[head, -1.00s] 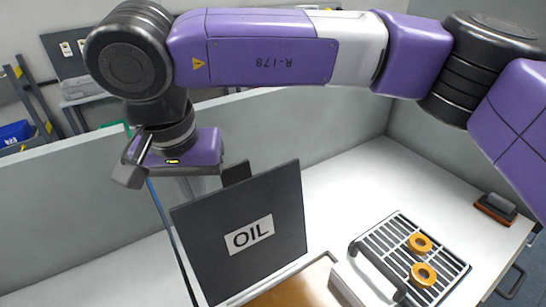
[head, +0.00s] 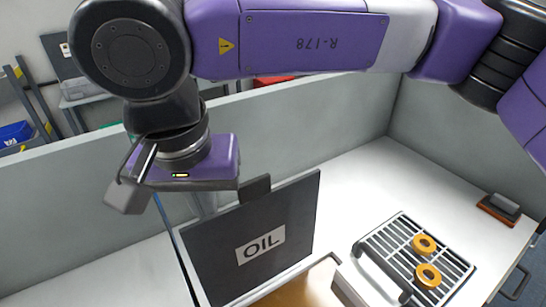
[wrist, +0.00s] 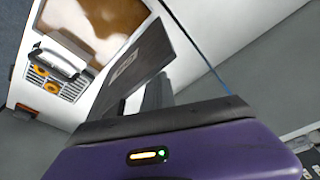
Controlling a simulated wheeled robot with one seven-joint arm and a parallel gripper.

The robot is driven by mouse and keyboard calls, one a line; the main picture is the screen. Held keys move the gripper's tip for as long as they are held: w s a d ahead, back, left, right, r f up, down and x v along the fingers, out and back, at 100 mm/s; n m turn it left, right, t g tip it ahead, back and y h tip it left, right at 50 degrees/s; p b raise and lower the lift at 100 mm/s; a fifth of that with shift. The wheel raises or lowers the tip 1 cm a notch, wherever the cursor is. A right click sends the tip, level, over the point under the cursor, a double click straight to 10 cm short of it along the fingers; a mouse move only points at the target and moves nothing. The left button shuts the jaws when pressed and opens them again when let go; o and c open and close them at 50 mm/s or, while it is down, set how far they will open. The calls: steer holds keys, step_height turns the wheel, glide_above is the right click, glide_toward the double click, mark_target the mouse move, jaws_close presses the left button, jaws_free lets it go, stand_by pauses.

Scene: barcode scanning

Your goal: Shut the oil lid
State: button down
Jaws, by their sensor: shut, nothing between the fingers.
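The dark square oil lid (head: 225,265), labelled OIL, stands raised and tilted at the front of the white counter. It also shows in the wrist view (wrist: 130,68). Beside it, the opening with brown oil (head: 290,293) is uncovered and partly hidden by the lid. My gripper (head: 256,188) is shut and empty at the lid's top edge, on its back side; I cannot tell for sure whether it touches. In the wrist view my gripper (wrist: 155,95) shows just behind the lid.
A grill rack (head: 455,268) with two orange rings (head: 424,245) and a grey-handled basket (head: 372,283) stand right of the oil. A brown-and-grey block (head: 499,208) lies at the counter's right edge. Low grey partitions (head: 330,130) run behind; the counter's back middle is clear.

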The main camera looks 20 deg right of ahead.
steer(key=shift+s+d+r, duration=0.15)
steer(key=shift+s, duration=0.5)
steer(key=s+d+b, duration=0.1)
steer(key=s+b, duration=0.1)
steer(key=s, duration=0.4)
steer(key=shift+d, duration=0.15)
steer(key=shift+s, duration=0.15)
steer(key=s+d+f+b, duration=0.1)
steer(key=s+f+b, duration=0.1)
steer(key=s, duration=0.3)
steer(key=shift+s+f+b, duration=0.2)
steer(key=shift+s+b, duration=0.1)
steer(key=shift+b, duration=0.35)
steer(key=shift+d, duration=0.1)
